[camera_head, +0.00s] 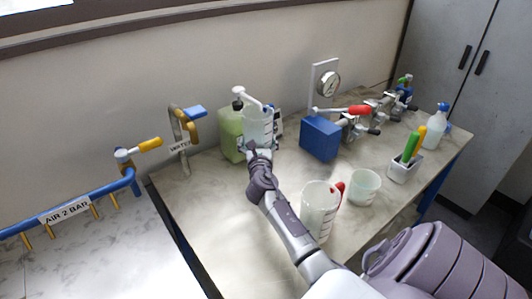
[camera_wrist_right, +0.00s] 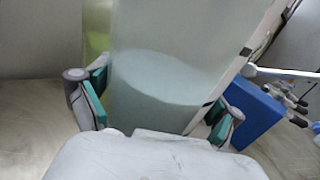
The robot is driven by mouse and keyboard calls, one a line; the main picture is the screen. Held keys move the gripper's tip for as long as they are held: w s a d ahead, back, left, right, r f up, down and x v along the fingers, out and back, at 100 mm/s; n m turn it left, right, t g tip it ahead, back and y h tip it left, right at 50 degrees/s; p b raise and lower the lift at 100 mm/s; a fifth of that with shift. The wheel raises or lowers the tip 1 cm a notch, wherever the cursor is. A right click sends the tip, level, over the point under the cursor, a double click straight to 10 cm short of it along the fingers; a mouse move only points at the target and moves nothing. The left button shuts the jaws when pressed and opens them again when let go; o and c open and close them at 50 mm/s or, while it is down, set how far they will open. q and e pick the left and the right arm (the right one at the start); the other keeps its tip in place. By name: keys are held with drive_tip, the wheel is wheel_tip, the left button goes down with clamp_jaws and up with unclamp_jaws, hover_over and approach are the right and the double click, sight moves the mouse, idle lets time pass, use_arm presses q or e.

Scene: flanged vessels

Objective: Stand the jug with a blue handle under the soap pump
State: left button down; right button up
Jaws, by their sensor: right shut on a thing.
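My right gripper (camera_head: 256,149) is shut on a clear jug (camera_head: 259,127), with a finger on each side of it. A small bit of blue shows at the jug's right side, probably its handle. The white soap pump (camera_head: 247,94) has a black collar and rises from the green container (camera_head: 230,136) behind the jug. Its spout reaches right, over the jug's top in the head view. The wrist view shows the clear wall and a pale lower part of the jug (camera_wrist_right: 160,90) between the green pads. The jug's base is hidden. My left gripper is not in view.
A jug with a red handle (camera_head: 318,208) and a pale cup (camera_head: 364,187) stand near my right arm. A holder (camera_head: 404,169) and spray bottle (camera_head: 435,128) are at right. A water tap (camera_head: 183,140) is left.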

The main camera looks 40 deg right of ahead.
wheel_tip(320, 180, down, 6)
drive_tip(key=b, duration=0.2)
drive_tip(key=shift+f+b, duration=0.1)
drive_tip(key=shift+b, duration=0.25)
drive_tip(key=shift+f+b, duration=0.9)
drive_tip(key=shift+f, duration=0.65)
drive_tip(key=shift+f, duration=0.2)
drive_tip(key=o, duration=1.3)
drive_tip(key=shift+r, duration=0.1)
drive_tip(key=shift+s+a+r, duration=0.1)
drive_tip(key=shift+a, duration=0.05)
drive_tip(key=p+v, duration=0.2)
drive_tip(key=v, duration=0.9)
drive_tip(key=shift+s+a+p, duration=0.2)
drive_tip(key=shift+s+p, duration=0.15)
